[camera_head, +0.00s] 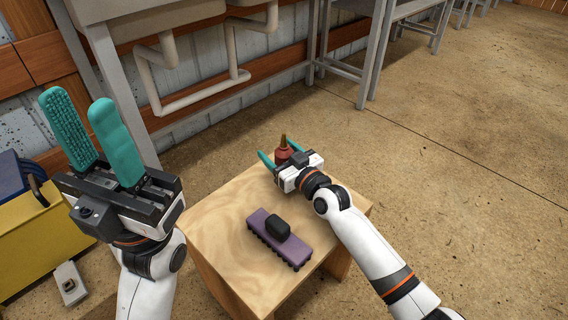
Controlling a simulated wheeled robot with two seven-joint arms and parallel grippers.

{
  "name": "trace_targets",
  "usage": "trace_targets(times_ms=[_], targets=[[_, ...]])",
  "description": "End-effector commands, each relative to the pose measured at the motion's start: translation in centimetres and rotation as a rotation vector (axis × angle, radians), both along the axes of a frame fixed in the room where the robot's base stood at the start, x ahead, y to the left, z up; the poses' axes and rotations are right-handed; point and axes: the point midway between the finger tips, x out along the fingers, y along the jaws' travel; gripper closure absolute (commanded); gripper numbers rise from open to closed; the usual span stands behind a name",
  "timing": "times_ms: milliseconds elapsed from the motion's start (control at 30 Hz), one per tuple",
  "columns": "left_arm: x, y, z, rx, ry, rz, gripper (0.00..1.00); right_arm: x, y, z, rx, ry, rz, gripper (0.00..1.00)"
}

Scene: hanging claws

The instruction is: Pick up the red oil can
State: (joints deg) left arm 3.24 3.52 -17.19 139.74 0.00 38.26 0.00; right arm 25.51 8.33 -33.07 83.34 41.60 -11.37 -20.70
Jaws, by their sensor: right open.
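The red oil can (283,154) stands upright near the far corner of the wooden table, with its brownish spout pointing up. My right gripper (281,158) is at the can, with its teal fingers spread around it; its body hides the can's lower part. I cannot tell whether the fingers touch the can. My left gripper (92,137) is raised at the left, away from the table, with its two teal fingers apart and nothing between them.
A purple brush (279,240) with a black handle lies on the wooden table (219,225) in front of my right gripper. A yellow and blue box (25,240) stands at the left. A sink with pipes (185,85) is behind. The floor at the right is clear.

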Motion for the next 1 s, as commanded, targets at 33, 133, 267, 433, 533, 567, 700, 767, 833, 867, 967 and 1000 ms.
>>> trace_targets(times_ms=[33, 133, 267, 433, 533, 567, 700, 767, 833, 867, 967, 1000], targets=[[0.0, 0.0, 0.1, 0.0, 0.0, 0.0, 0.64, 0.0, 0.0, 0.0, 0.0, 0.0, 0.0, 0.32], [0.0, 0.0, 0.0, 0.0, 0.001, 0.0, 0.64, 0.0, 0.0, 0.0, 0.0, 0.0, 0.0, 0.36], [0.0, 0.0, 0.0, 0.0, 0.001, 0.0, 0.64, 0.0, 0.0, 0.0, 0.0, 0.0, 0.0, 0.57], [0.0, 0.0, 0.0, 0.0, 0.0, 0.0, 0.64, -0.1, 0.0, 0.0, 0.0, 0.0, 0.0, 0.85], [0.0, 0.0, 0.0, 0.0, 0.0, -0.001, 0.64, 0.0, 0.0, 0.1, 0.001, -0.002, 0.0, 0.9], [0.0, 0.0, 0.0, 0.0, 0.0, -0.001, 0.64, 0.0, 0.0, 0.1, 0.001, -0.001, 0.0, 0.9], [0.0, 0.0, 0.1, 0.0, 0.0, -0.001, 0.64, 0.0, 0.0, 0.2, 0.001, -0.001, 0.0, 0.9], [-0.1, 0.0, 0.3, 0.0, -0.001, -0.001, 0.64, 0.0, 0.0, 0.4, 0.001, -0.002, 0.0, 0.9], [-0.1, 0.0, 0.6, -0.002, -0.004, -0.001, 0.64, 0.0, 0.0, 1.0, 0.002, -0.002, 0.0, 0.9], [-0.2, 0.1, 0.7, -0.004, -0.005, -0.001, 0.64, 0.0, 0.0, 1.3, 0.002, -0.003, 0.0, 0.9], [0.3, 0.1, -0.3, -0.002, 0.051, -0.001, 0.64, -0.1, 0.0, 2.7, 0.003, -0.003, 0.0, 0.9], [0.3, 0.1, -0.5, -0.003, 0.065, -0.002, 0.64, 0.0, 0.0, 3.4, 0.003, -0.002, 0.0, 0.9]])
